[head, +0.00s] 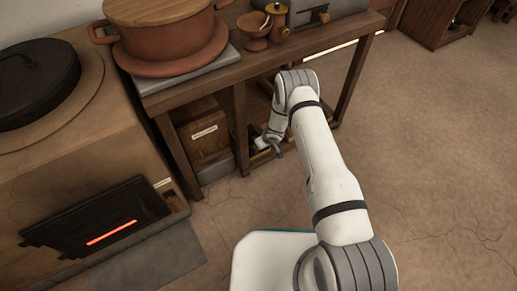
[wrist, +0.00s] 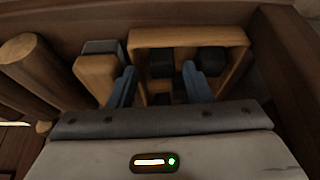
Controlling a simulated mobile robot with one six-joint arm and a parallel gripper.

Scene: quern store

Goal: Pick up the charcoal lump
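In the wrist view, dark blocks that look like charcoal lumps lie in an open wooden box. One charcoal lump (wrist: 161,66) is between the lines of my fingers, and another dark lump (wrist: 211,61) is behind the right finger. The wooden box (wrist: 190,37) has a pale rim. My gripper (wrist: 160,86) is open, its two blue-grey fingers apart with nothing seen gripped. Whether the fingertips touch anything I cannot tell. In the head view, my gripper (head: 272,151) is low under the wooden table, and the lumps are too small to make out surely.
A wooden block with a grey top (wrist: 98,62) stands left of the box. The wooden table (head: 300,56) is above my wrist, with legs on both sides. A wooden drawer box (head: 205,135) stands left. A stove (head: 100,215) glows at left. The floor (head: 440,150) right is clear.

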